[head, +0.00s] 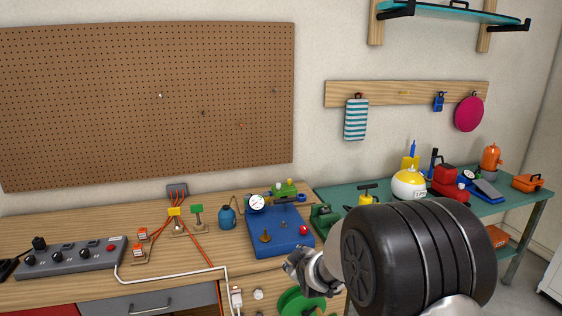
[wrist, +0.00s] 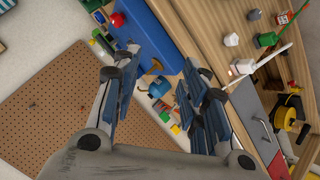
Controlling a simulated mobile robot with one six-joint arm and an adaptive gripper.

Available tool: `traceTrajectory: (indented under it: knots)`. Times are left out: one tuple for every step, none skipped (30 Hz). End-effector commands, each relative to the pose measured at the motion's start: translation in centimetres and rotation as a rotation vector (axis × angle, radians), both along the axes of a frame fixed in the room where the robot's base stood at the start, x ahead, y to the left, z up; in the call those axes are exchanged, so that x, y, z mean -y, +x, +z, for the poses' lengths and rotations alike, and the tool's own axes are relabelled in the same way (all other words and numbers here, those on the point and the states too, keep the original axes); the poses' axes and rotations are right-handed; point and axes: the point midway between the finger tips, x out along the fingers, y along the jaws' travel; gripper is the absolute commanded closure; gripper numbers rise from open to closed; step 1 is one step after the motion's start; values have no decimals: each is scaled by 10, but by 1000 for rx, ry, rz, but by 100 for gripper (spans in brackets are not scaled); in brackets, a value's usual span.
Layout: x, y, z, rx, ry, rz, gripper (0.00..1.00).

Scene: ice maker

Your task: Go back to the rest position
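My gripper (wrist: 158,95) is open in the wrist view. Its two blue-padded fingers stand well apart, and nothing is held between them. In the head view my gripper (head: 300,262) shows small at the front edge of the wooden bench, partly hidden by my own dark arm link. It appears just in front of the blue machine (head: 272,242), which has a white gauge and a red knob. The blue machine also shows beyond the fingers in the wrist view (wrist: 155,38). I cannot tell the exact gap between the gripper and the machine.
The wooden bench (head: 75,225) carries a grey control box (head: 72,258), a blue flask (head: 227,217) and small parts with red wires. A green table (head: 335,193) at right holds a white and yellow round pot (head: 409,182) and several tools. A pegboard (head: 150,100) hangs behind.

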Motion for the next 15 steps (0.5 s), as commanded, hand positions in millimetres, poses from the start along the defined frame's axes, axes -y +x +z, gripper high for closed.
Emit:
traceTrajectory:
  knots:
    - [8,-15,25,-24,31,-32,60]
    - [12,-26,36,-46,51,-53,60]
    - [19,-41,49,-76,76,-83,60]
    - [23,-53,59,-99,96,-105,60]
    - [28,-65,67,-121,115,-128,60]
    - [33,-83,78,-149,139,-158,60]
    - [37,-96,86,-170,158,-181,60]
    - [42,-111,93,-193,175,-206,60]
    - [47,-130,102,-220,199,-239,60]
    - [51,-145,108,-240,217,-265,60]
    - [55,-161,114,-262,235,-290,60]
    - [59,-182,120,-289,256,-324,60]
    - [63,-198,124,-309,274,-351,60]
    - [66,-214,127,-329,290,-378,60]
    - [70,-236,131,-354,311,-415,60]
